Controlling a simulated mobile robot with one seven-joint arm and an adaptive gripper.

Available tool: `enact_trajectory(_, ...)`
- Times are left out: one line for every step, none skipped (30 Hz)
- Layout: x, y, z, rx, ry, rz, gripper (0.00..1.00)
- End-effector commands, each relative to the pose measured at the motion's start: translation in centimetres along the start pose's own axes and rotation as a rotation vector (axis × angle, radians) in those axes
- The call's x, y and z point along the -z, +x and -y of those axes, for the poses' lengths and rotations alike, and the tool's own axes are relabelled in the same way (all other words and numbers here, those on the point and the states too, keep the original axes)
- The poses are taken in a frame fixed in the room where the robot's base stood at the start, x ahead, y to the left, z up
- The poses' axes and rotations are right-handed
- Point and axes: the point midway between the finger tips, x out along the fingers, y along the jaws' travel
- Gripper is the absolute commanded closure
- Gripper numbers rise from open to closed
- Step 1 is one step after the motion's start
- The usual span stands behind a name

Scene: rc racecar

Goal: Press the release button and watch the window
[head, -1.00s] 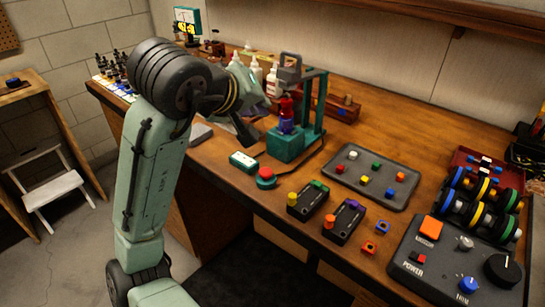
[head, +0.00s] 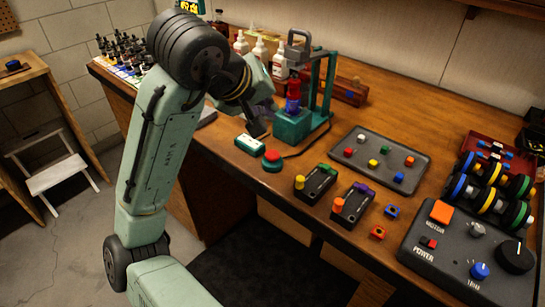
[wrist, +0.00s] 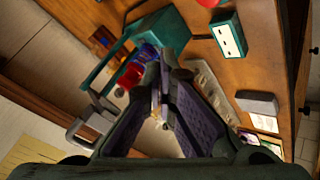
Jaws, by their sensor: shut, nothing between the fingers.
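A round red button (head: 272,156) on a green base sits near the front edge of the bench. It is cut off at the top of the wrist view (wrist: 207,3). Beside it lies a small green box with a pale window (head: 250,144), also in the wrist view (wrist: 229,39); dark marks on its face are too small to read. A teal press stand (head: 293,127) holds a red and blue piece (head: 293,95). My gripper (head: 259,128) is shut and empty, above the bench just left of the stand, behind the window box.
A dark tray of coloured knobs (head: 380,160) and two black button boxes (head: 316,184) lie to the right. A power panel (head: 465,247) is at front right. White bottles (head: 260,50) stand behind my wrist. Bare wood shows between the stand and the tray.

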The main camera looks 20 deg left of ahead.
Motion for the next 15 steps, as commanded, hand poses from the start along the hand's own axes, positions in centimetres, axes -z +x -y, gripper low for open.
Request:
enact_trajectory(-0.6,0.8,0.7,0.001,0.000,-0.001,1.00)
enact_trajectory(-0.8,1.1,0.9,0.001,0.000,-0.001,1.00)
enact_trajectory(-1.1,1.5,1.2,0.000,0.000,-0.002,1.00)
enact_trajectory(-1.4,1.9,1.4,0.000,0.000,-0.001,1.00)
enact_trajectory(-1.6,2.2,1.6,0.000,0.001,-0.001,1.00)
enact_trajectory(-1.9,2.6,1.9,0.001,0.001,0.000,1.00)
enact_trajectory(-2.1,2.9,2.2,0.001,0.001,0.000,1.00)
enact_trajectory(-2.4,3.2,2.4,0.001,0.000,-0.001,1.00)
enact_trajectory(-2.6,3.6,2.7,0.000,0.000,-0.001,1.00)
enact_trajectory(-2.8,3.8,2.8,-0.002,0.000,0.000,1.00)
enact_trajectory(-3.0,4.0,2.9,-0.003,0.000,0.000,1.00)
enact_trajectory(-3.2,4.3,3.1,-0.003,0.000,0.001,1.00)
enact_trajectory(-3.3,4.5,3.2,-0.002,-0.001,0.000,1.00)
enact_trajectory(-3.4,4.7,3.4,-0.002,-0.001,0.000,1.00)
enact_trajectory(-3.5,4.8,3.5,-0.002,0.000,0.000,1.00)
